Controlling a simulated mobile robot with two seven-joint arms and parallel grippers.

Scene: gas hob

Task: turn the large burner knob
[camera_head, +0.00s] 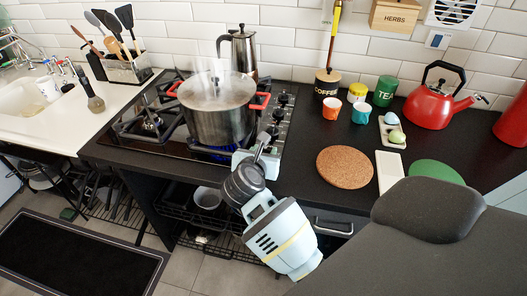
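The black gas hob (150,146) has a column of dark knobs (282,103) along its right edge. Which of these is the large burner knob I cannot tell for sure. My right gripper (262,142) reaches in from the lower right, its fingers by the front end of the knob column. The fingers hide the nearest knob or knobs, and I cannot tell whether they touch one or are open or shut. My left gripper is not in view.
A steaming pot (215,115) with red handles stands on the hob, with blue flame below it. A moka pot (240,52) stands behind. Right of the knobs are a cork mat (344,167), small cups (331,107) and a red kettle (430,105).

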